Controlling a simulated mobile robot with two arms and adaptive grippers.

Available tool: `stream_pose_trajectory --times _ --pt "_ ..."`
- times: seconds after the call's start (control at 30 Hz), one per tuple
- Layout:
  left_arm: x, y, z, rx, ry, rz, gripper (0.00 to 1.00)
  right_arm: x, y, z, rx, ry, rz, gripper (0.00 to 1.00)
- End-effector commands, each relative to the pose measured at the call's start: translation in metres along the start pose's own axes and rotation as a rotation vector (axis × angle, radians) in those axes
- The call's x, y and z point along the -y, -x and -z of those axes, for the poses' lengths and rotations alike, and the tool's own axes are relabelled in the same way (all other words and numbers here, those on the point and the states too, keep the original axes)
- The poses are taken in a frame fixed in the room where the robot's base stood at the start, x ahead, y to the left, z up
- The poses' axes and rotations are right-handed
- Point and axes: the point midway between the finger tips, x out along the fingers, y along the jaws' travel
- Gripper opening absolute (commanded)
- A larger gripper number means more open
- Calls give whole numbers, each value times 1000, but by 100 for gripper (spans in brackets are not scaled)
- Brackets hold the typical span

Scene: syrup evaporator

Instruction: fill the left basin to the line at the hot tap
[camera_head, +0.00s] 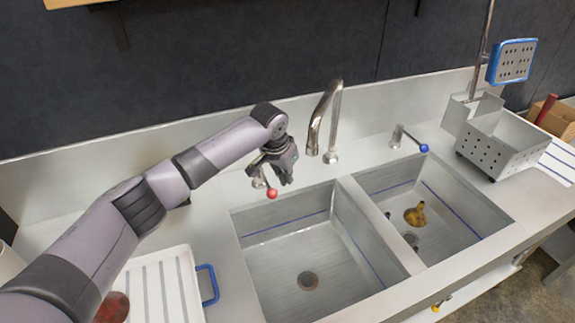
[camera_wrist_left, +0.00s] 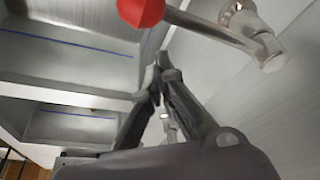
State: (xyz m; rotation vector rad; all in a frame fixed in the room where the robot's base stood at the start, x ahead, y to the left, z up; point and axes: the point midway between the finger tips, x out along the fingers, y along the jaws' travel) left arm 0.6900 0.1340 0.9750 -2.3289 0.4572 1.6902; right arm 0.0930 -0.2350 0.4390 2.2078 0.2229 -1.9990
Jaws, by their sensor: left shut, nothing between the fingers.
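The left basin (camera_head: 268,262) has a blue line (camera_head: 285,228) around its walls. Its floor and round drain (camera_head: 308,281) show bare, with no water visible. The hot tap has a short metal lever (camera_head: 259,180) with a red knob (camera_head: 272,194), behind the left basin's back edge. My left gripper (camera_head: 287,182) is shut and empty, just beside the red knob. In the left wrist view, the closed fingertips (camera_wrist_left: 160,62) are below the red knob (camera_wrist_left: 140,10) and lever (camera_wrist_left: 212,32); contact cannot be told. The curved spout (camera_head: 333,100) stands behind the basins. My right gripper is out of view.
The right basin (camera_head: 470,225) holds a brass-coloured piece (camera_head: 415,214). A blue-knobbed tap (camera_head: 424,148) stands behind it. A perforated metal box (camera_head: 505,145) is at the right. A ribbed white tray (camera_head: 165,285) and blue handle (camera_head: 209,285) are at the left.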

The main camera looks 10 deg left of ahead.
Motion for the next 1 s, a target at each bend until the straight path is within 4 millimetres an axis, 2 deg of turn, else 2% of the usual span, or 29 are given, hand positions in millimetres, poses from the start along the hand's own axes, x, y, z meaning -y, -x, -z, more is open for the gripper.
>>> stream_pose_trajectory --times 0.03,0.3,0.77,1.0 --pt "1 5 -4 1 -1 0 0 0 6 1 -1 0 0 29" --pt "0 13 -23 2 0 1 0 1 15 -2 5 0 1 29" --pt "0 14 -26 2 -1 0 0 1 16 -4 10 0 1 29" --pt "11 19 -36 3 -29 -10 0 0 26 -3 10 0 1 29"
